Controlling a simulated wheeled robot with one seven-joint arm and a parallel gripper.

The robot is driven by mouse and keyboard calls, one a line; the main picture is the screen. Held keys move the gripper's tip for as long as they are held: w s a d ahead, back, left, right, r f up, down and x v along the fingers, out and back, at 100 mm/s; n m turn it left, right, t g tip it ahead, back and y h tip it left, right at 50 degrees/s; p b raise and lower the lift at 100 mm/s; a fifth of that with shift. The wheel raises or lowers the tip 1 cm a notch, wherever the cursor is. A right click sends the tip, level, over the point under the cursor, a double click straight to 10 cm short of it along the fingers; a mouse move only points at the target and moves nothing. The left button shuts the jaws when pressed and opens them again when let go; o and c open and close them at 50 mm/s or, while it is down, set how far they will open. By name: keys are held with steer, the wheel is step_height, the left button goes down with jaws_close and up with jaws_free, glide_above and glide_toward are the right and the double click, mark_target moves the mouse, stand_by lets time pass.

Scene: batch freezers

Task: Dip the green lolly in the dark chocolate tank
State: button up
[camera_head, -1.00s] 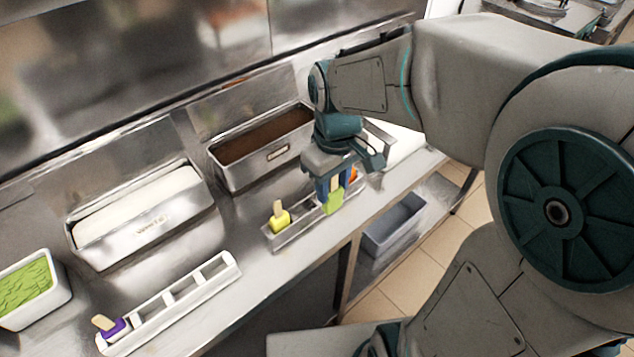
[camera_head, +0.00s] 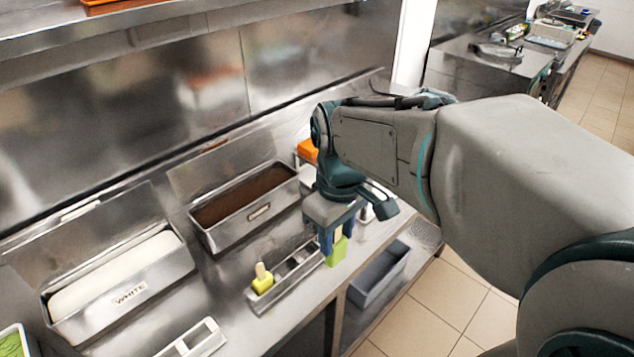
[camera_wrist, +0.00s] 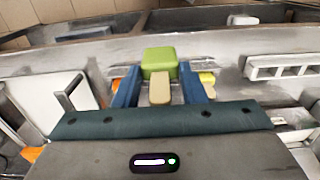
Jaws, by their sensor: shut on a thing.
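My gripper (camera_head: 331,240) is shut on the stick of the green lolly (camera_head: 337,252), with the green block hanging below the fingers. In the wrist view the green lolly (camera_wrist: 159,63) shows between the blue fingertips, its pale stick pointing back toward the gripper. The lolly is over or just in front of the right end of the metal lolly rack (camera_head: 283,290); its height above the rack is hard to tell. The dark chocolate tank (camera_head: 245,205), a steel tub of brown liquid with a label on its front, stands behind and left of my gripper.
A yellow lolly (camera_head: 263,279) stands in the metal rack. The tank labelled WHITE (camera_head: 120,290) is to the left. A white rack (camera_head: 200,340) is at the front. An orange item (camera_head: 307,150) sits behind my arm. A grey bin (camera_head: 378,277) is below the counter edge.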

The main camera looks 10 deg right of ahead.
steer(key=shift+r+p, duration=1.55)
steer(key=shift+r, duration=0.65)
steer(key=shift+w+f, duration=0.1)
steer(key=shift+f, duration=0.05)
